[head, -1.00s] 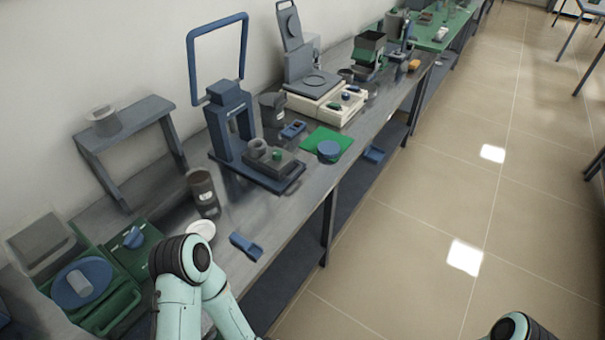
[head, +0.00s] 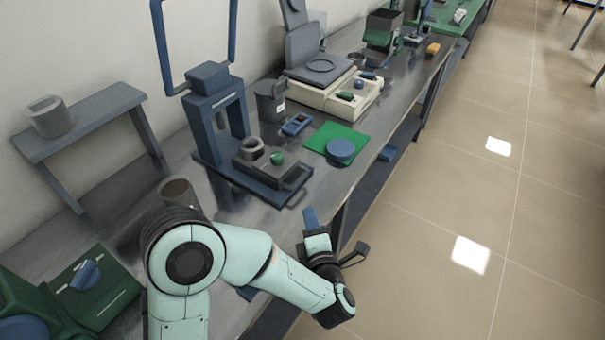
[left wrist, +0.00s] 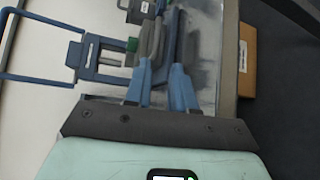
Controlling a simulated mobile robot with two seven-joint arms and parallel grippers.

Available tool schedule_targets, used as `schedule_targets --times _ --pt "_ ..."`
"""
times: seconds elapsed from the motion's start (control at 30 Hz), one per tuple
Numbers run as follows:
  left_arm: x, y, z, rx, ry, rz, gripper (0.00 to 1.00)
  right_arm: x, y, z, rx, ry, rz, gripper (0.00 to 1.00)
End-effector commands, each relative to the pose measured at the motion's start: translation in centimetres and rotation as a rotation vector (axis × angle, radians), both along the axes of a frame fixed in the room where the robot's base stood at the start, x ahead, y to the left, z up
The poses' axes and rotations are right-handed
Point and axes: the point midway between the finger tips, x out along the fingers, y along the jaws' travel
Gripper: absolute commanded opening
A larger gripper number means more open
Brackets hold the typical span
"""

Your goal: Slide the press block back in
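The press (head: 215,115) is a blue upright frame with a tall loop handle, standing on a flat blue base. The press block (head: 285,172) is dark grey with a green knob and a grey ring on top. It sits on the base in front of the uprights, toward the bench's front edge. My left gripper (head: 311,218) is in front of the base, near the bench edge, apart from the block in the head view. My right gripper is out of view.
A green mat (head: 325,137) with a round blue lid (head: 341,151) lies right of the press. A dark cup (head: 178,192) stands left, partly behind my arm. A grey stand (head: 95,117) is at the wall. A brown box (left wrist: 247,60) shows in the wrist view.

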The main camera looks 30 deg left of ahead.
Motion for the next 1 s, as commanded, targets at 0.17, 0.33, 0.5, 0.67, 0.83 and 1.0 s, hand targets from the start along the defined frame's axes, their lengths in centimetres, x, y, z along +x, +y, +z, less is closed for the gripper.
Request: schedule_targets --times 0.17,0.33,0.5,0.67,0.83,1.0 --pt "0.2 0.2 0.2 -0.005 -0.012 0.010 0.24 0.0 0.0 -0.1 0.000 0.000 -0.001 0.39" --pt "1.7 1.6 -0.1 -0.005 -0.012 0.013 0.24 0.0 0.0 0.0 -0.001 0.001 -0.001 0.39" --pt "4.5 4.0 -0.7 -0.004 -0.011 0.014 0.24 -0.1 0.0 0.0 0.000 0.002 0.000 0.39" --pt "7.0 6.1 -1.2 -0.004 -0.011 0.011 0.24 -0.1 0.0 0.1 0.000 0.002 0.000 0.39" --pt "9.0 7.6 -1.5 -0.004 -0.011 0.009 0.24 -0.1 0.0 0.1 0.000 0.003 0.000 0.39" --pt "9.9 8.5 -1.7 -0.004 -0.011 0.008 0.24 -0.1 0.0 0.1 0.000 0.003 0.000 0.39"
